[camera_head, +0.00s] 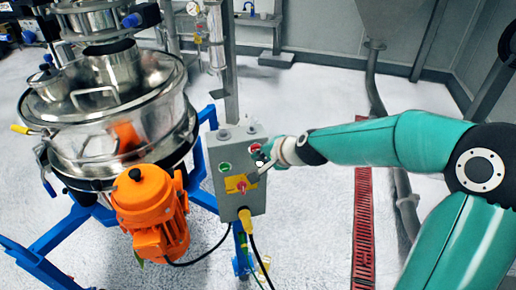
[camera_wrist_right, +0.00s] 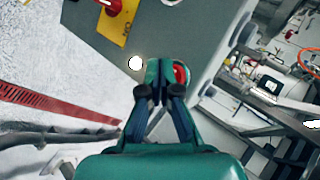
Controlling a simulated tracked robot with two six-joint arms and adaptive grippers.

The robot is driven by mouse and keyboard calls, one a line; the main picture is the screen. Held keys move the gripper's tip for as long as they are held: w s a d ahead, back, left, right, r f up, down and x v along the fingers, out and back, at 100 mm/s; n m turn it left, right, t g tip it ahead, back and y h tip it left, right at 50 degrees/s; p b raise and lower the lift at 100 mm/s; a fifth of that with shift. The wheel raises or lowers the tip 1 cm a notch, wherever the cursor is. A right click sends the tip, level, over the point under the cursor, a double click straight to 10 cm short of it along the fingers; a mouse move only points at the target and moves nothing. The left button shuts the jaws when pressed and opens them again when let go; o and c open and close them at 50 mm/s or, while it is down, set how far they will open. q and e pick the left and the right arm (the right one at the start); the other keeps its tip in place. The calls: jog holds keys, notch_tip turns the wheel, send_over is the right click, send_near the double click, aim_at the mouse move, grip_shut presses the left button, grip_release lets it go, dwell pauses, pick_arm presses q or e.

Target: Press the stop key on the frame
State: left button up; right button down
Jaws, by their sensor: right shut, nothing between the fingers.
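The grey control box (camera_head: 227,196) on the frame carries a red key (camera_head: 255,148) at its upper right and a green key (camera_head: 224,168) at its upper left. The red key is likely the stop key. My right gripper (camera_head: 261,160) is at the box face by the red key. In the right wrist view its closed fingertips (camera_wrist_right: 161,75) partly cover the red key (camera_wrist_right: 181,73). I cannot tell whether they touch it. The fingers are shut with nothing between them. My left gripper is not in view.
A red rotary switch (camera_head: 241,187) on a yellow plate sits below the keys. A white round spot (camera_wrist_right: 135,63) shows beside my fingertips. The orange motor (camera_head: 150,208) and steel sifter (camera_head: 110,125) stand left of the box. A red floor grate (camera_head: 362,220) lies to the right.

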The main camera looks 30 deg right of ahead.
jog(key=shift+w+d, duration=0.15)
jog(key=shift+w, duration=0.3)
dwell(0.7)
jog(key=shift+s, duration=0.2)
jog(key=shift+s+a, duration=0.25)
jog(key=shift+s, duration=0.35)
jog(key=shift+s, duration=0.1)
jog(key=s, duration=0.1)
jog(key=s+a, duration=0.1)
jog(key=s, duration=0.1)
jog(key=s+b, duration=0.1)
jog(key=shift+s+a, duration=0.25)
jog(key=shift+s, duration=0.05)
dwell(0.8)
